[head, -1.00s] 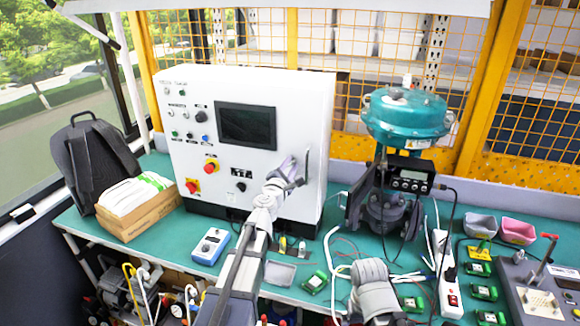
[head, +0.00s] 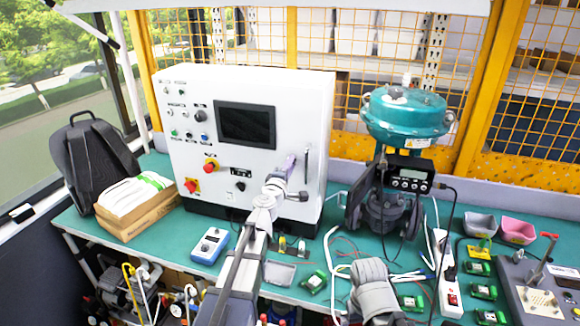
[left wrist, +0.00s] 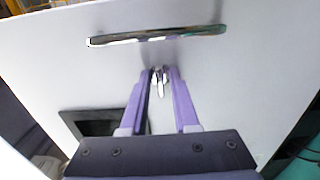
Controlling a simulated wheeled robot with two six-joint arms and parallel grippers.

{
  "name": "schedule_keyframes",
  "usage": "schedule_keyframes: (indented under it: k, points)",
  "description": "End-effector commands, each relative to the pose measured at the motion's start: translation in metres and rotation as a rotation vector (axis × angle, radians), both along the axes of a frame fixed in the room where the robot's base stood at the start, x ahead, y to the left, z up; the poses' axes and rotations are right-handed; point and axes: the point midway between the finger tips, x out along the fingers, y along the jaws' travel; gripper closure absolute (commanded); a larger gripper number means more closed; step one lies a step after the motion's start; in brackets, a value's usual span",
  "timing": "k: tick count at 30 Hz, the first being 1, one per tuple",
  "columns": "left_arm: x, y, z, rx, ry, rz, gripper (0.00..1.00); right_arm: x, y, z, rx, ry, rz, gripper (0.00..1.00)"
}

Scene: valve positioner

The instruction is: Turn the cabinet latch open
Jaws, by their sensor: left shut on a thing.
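The latch (left wrist: 160,84) shows between the fingertips (left wrist: 161,74) in the left wrist view. It points roughly along the fingers there; the fingers hide part of it. A long metal handle (left wrist: 155,36) lies just beyond the fingertips, apart from them. In the head view the handle (head: 306,165) stands upright, right of the gripper. My right gripper is not in view.
A teal valve actuator (head: 405,115) with its positioner box (head: 408,179) stands right of the cabinet. A blue meter (head: 210,246), a grey tray (head: 279,272) and several green modules lie in front. A backpack (head: 98,160) and a wooden box (head: 140,215) stand at left.

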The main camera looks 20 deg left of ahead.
Motion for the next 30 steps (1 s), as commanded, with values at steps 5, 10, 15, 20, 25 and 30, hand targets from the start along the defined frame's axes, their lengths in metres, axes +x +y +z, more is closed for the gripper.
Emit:
schedule_keyframes:
  k: [5,10,15,20,25,30]
  points:
    - [-0.0001,-0.0003,-0.0002,0.020,-0.001,-0.001,1.00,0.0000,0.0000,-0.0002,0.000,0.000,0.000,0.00]
    - [-0.0001,-0.0003,-0.0002,0.022,-0.001,-0.001,1.00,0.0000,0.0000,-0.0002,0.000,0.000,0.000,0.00]
    - [0.0000,-0.0004,-0.0002,0.022,-0.001,-0.001,1.00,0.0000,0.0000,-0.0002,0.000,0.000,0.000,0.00]
    - [0.0000,-0.0003,-0.0002,0.021,-0.001,-0.001,0.59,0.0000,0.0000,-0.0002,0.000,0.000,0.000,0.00]
    - [0.0000,-0.0002,-0.0002,0.021,-0.001,-0.001,0.59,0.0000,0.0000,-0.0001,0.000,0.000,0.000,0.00]
    - [-0.0036,-0.0001,-0.0001,0.020,-0.001,0.000,0.59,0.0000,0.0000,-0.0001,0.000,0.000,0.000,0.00]
